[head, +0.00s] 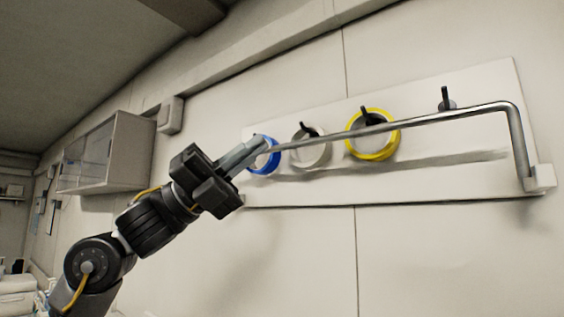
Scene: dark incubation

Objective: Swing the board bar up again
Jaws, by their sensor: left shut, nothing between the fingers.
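The board bar (440,115) is a grey metal rod. It is hinged at a white block (541,178) at the right end of a white wall board (468,170). It rises from the block, bends, and runs left across the front of the board, sloping slightly down to the left. My left gripper (256,144) is shut, with its fingertips at the bar's left end. I cannot tell whether they touch it. The gripper partly hides the blue ring at the board's left. My right gripper is not in view.
On black pegs along the board hang a blue ring (267,169), a white ring (318,158) and a yellow ring (384,155). The rightmost peg (446,96) is empty. A wall cabinet (122,150) stands left of my arm. The wall below the board is clear.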

